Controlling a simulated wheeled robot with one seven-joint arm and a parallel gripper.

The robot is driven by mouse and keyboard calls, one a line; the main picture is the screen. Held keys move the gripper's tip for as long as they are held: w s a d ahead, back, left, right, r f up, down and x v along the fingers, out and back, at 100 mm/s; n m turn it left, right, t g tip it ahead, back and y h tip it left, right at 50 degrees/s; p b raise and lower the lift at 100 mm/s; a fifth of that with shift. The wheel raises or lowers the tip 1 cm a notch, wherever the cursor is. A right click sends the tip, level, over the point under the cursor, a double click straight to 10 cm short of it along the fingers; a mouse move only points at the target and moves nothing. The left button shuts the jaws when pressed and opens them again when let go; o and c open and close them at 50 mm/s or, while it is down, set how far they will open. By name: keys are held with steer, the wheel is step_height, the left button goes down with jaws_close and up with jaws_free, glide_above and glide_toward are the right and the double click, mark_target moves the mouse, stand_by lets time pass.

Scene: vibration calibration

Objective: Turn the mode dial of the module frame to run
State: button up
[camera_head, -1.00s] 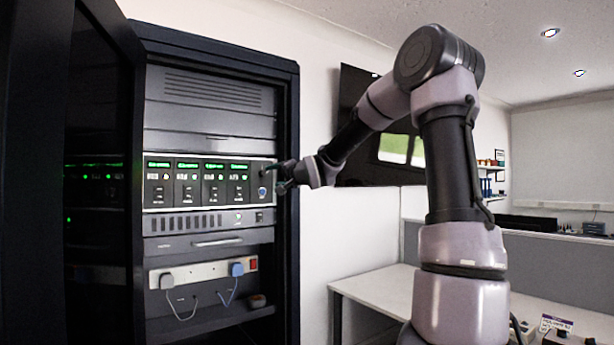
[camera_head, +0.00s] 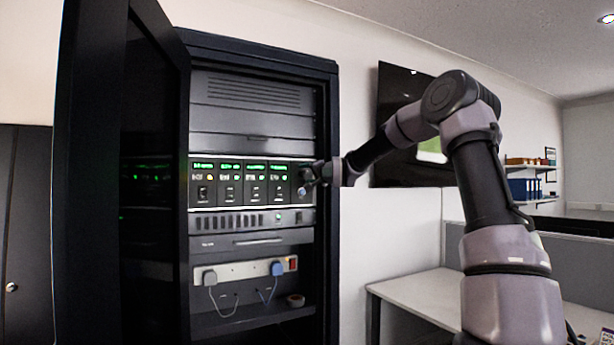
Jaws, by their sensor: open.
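The module frame (camera_head: 231,204) is a pale-edged rack unit with several dark modules and green displays, in the open cabinet left of centre. Its right end panel holds the mode dial (camera_head: 302,191), small and bluish, just at my gripper's tips. My gripper (camera_head: 308,181) is open, in front of that right end panel, reaching in from the right. It partly covers the panel. The picture is too small to tell which mode the dial points to, or whether the fingers touch it.
The cabinet door (camera_head: 90,170) stands open on the left. The cabinet's right post (camera_head: 327,250) is close to my wrist. Below are a grey unit (camera_head: 240,221), a power strip with plugs (camera_head: 240,270) and a shelf. A desk (camera_head: 420,295) stands at the right.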

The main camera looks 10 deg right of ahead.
jaws_close()
steer(key=shift+n, duration=0.3)
steer(key=n, duration=0.6)
steer(key=shift+a, duration=0.1)
steer(key=n, duration=0.5)
steer(key=shift+f, duration=0.1)
steer(key=shift+n, duration=0.3)
stand_by(0.5)
